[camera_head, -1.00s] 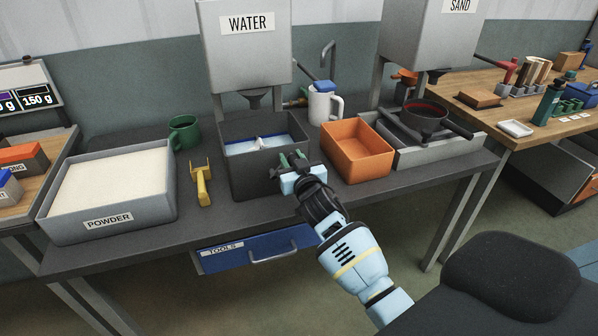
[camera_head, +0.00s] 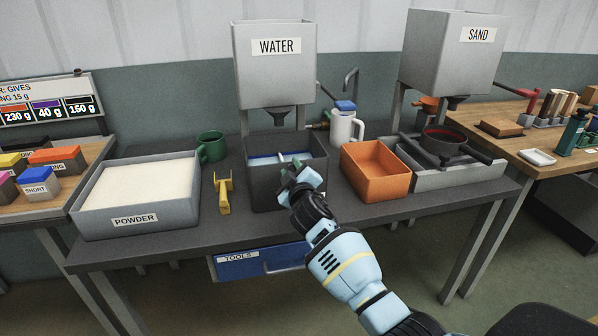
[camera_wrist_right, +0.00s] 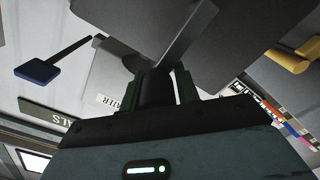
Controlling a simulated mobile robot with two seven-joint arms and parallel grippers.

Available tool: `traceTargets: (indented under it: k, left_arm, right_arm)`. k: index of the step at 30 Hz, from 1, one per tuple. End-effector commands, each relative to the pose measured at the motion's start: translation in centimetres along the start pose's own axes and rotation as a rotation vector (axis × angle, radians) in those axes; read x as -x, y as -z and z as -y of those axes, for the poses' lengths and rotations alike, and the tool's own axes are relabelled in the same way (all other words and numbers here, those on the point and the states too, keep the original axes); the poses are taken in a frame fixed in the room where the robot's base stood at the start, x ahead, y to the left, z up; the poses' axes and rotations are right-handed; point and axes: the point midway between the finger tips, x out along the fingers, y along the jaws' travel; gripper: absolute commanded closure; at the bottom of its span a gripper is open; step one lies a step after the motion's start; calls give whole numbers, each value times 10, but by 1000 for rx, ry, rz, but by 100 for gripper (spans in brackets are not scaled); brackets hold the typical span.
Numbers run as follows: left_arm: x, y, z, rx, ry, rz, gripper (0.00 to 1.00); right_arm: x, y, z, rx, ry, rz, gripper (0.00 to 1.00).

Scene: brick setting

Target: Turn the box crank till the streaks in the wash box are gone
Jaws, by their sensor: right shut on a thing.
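The dark grey wash box (camera_head: 258,187) stands on the bench below the water hopper. Blue water (camera_head: 262,160) and a thin pale bar (camera_head: 282,157) show inside it. Whether streaks are left in the water is too small to tell. My right gripper (camera_head: 303,180) is at the front right of the box, its fingers shut on the dark crank handle. In the wrist view the handle (camera_wrist_right: 157,88) sits between the fingers, against the box's dark body (camera_wrist_right: 120,25). The gripper hides most of the crank in the head view. My left gripper is not in view.
The powder tray (camera_head: 140,220) and a yellow tool (camera_head: 222,194) lie left of the box, with a green mug (camera_head: 211,147) behind. An orange bin (camera_head: 375,185) and a white jug (camera_head: 345,130) are close on the right. The water hopper (camera_head: 275,80) hangs above.

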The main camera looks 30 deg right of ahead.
Motion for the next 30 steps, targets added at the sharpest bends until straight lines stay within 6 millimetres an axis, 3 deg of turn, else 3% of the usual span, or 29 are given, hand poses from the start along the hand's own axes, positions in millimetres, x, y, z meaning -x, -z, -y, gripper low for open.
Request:
traceTargets:
  k: [1,18,30]
  left_arm:
    - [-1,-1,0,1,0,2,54]
    - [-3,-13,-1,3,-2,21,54]
    - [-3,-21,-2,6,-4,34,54]
  right_arm:
    - [0,-7,6,56,5,20,100]
    - [-1,10,40,592,6,23,100]
    - [-1,12,57,867,3,24,100]
